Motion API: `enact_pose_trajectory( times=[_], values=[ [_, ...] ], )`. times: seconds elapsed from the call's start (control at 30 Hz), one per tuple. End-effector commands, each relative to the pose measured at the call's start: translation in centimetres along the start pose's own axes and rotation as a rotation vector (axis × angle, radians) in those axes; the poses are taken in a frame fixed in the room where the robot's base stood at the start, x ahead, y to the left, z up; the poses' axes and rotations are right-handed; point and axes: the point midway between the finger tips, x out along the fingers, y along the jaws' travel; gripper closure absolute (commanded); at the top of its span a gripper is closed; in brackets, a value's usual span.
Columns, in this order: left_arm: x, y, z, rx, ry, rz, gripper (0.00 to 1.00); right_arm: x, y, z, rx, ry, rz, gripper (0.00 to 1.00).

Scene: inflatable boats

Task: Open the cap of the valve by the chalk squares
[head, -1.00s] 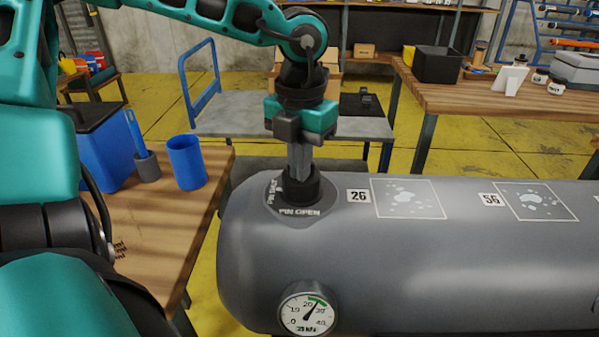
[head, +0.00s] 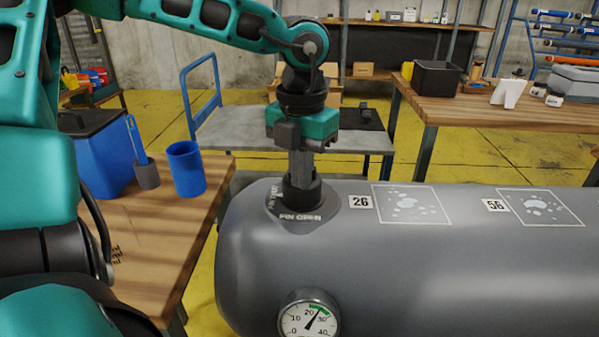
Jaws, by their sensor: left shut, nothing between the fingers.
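A grey inflated boat tube (head: 400,270) lies across the lower right. A black valve (head: 301,194) stands near its left end, on a round patch (head: 301,216) lettered "PIN OPEN". My left gripper (head: 301,178) points straight down onto the valve, its shut fingers at or in the valve's top. The fingertips are hidden there, so I cannot tell whether the cap is open. Two white-outlined squares with chalky marks lie to the right, one by a label "26" (head: 411,204), one by "56" (head: 540,207). My right gripper is out of view.
A pressure gauge (head: 309,318) sits on the tube's front. A wooden bench (head: 150,240) at left holds a blue cup (head: 187,168), a brush (head: 142,160) and a blue bin (head: 95,150). Behind are a grey cart (head: 235,128) and another bench (head: 500,108).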

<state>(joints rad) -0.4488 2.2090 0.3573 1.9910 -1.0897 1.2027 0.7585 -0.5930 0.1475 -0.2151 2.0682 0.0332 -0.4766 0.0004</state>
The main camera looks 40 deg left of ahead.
Motion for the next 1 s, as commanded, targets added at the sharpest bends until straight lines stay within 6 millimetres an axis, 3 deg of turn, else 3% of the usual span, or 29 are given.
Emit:
enact_pose_trajectory(
  times=[0.03, 1.0],
  values=[
    [0.9, 0.5, 0.3, -0.004, 0.001, 0.006, 1.0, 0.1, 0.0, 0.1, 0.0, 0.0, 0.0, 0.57],
    [-1.2, 1.7, 2.4, -0.009, -0.009, 0.007, 1.0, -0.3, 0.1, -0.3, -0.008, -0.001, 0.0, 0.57]
  ],
)
